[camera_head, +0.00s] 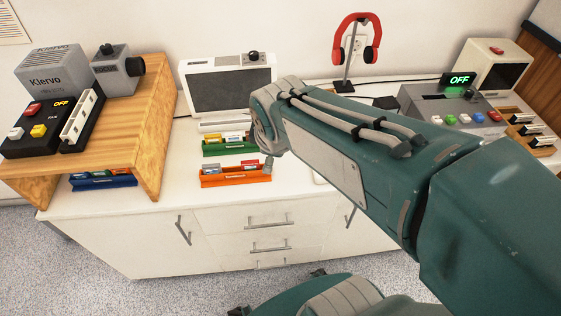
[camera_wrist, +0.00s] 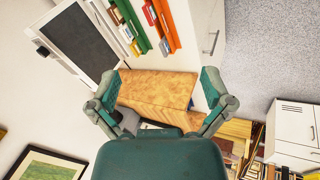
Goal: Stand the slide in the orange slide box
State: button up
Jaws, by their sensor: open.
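I cannot tell which slide the task means; no loose slide is clearly visible. My gripper (camera_wrist: 160,75) is open and empty in the wrist view, its fingers spread apart over the view of the wooden shelf and away from the orange box. In the head view my arm hides most of the gripper, and the arm's end is just right of the orange box.
A green slide box (camera_head: 229,148) is behind the orange one. A blue slide box (camera_head: 104,182) is under the wooden shelf (camera_head: 150,110) at left, which bears grey devices. A white screen (camera_head: 229,88) stands behind. Red headphones (camera_head: 357,35) hang on a stand.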

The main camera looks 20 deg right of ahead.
jog(key=s+a+r+m+y, duration=0.1)
jog(key=s+r+m, duration=0.2)
jog(key=s+m, duration=0.5)
jog(key=m, duration=0.3)
jog(key=shift+s, duration=0.4)
jog(key=shift+a, duration=0.1)
dwell(0.3)
